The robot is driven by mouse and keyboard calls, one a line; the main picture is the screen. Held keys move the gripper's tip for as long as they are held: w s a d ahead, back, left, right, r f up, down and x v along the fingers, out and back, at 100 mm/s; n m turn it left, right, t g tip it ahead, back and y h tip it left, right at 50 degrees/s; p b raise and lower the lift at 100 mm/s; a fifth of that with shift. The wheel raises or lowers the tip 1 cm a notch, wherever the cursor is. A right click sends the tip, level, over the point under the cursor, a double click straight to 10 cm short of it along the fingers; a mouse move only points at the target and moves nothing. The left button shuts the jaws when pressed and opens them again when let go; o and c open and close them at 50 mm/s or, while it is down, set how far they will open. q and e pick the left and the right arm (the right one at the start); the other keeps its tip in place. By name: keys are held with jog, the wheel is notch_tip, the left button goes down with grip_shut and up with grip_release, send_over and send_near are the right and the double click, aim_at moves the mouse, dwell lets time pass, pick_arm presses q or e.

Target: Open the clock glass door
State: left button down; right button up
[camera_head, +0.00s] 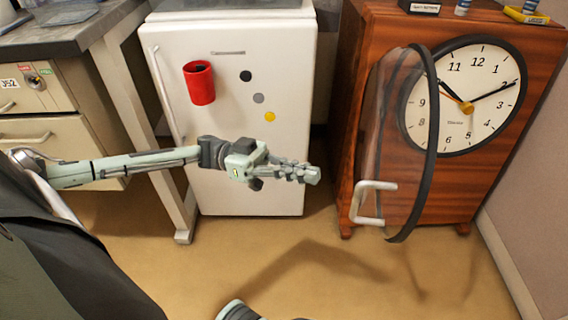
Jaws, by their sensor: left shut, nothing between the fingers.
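The clock (465,97) has a white round dial with black numerals and is set in the front of a brown wooden cabinet (470,188). Its round glass door (385,120), with a black rim, stands swung open, hinged away from the dial and seen at a steep angle. A white bar handle (357,204) sits on the lower part of the door. My left gripper (314,174) is shut and empty, to the left of the handle and apart from it, in front of the white fridge. My right gripper is not in view; a piece of my own body shows at the bottom edge.
A white fridge (255,110) with a red cup-like holder (200,83) and several round magnets stands left of the cabinet. A drawer unit (35,105) and worktop (70,30) are at the far left. Small boxes lie on the cabinet top. The floor (330,270) in front is clear.

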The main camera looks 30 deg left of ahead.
pick_arm(q)
send_near(385, 189)
jog(key=shift+p+x, duration=0.3)
jog(key=shift+x, duration=0.75)
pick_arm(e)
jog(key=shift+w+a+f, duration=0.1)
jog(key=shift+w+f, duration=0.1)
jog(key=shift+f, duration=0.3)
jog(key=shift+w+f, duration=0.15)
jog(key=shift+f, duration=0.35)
pick_arm(q)
jog(key=shift+f, duration=0.25)
jog(key=shift+d, duration=0.1)
jog(key=x, duration=0.2)
jog(key=p+x, duration=0.1)
jog(key=x, duration=0.1)
jog(key=p+x, duration=0.1)
jog(key=x, duration=0.2)
jog(key=shift+w+d+f, duration=0.15)
jog(key=shift+w+f, duration=0.2)
jog(key=shift+w+d+f, duration=0.1)
jog(key=shift+d, duration=0.15)
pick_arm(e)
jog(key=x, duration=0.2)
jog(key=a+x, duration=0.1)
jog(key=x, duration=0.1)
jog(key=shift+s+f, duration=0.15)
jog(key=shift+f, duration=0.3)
